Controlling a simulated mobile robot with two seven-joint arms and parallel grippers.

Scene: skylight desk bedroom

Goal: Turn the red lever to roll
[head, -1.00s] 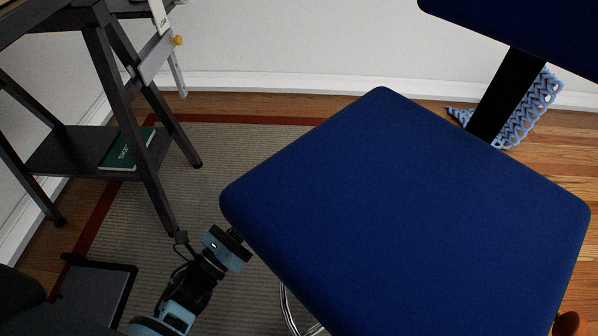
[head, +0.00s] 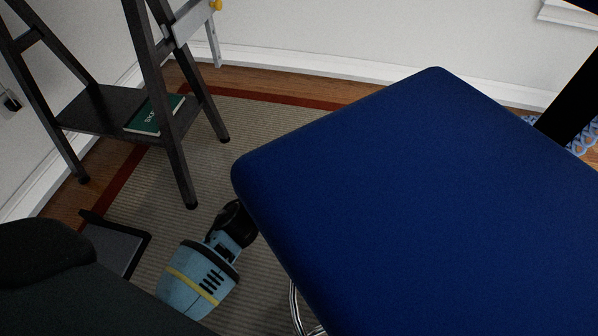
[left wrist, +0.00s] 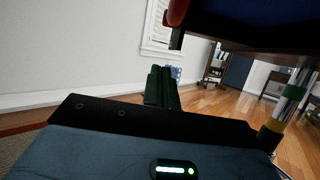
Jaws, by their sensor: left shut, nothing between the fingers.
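The blue chair seat (head: 420,190) fills the right of the head view; the lever is not visible there. In the left wrist view a red rounded piece, which looks like the red lever (left wrist: 177,12), hangs at the top beside the dark seat underside (left wrist: 245,35). Its far end is cut off by the frame. My left gripper (left wrist: 162,72) is shut and empty, with its fingers below and slightly left of the red piece, apart from it in the picture. In the head view my left arm reaches toward the seat's left edge, and its gripper is hidden there.
A dark trestle desk frame (head: 160,100) with a green book (head: 155,114) on its shelf stands left. A dark tray-like object (head: 115,243) lies on the striped rug (head: 255,125). The chair's metal column (left wrist: 290,100) is right in the wrist view. Open wood floor lies beyond.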

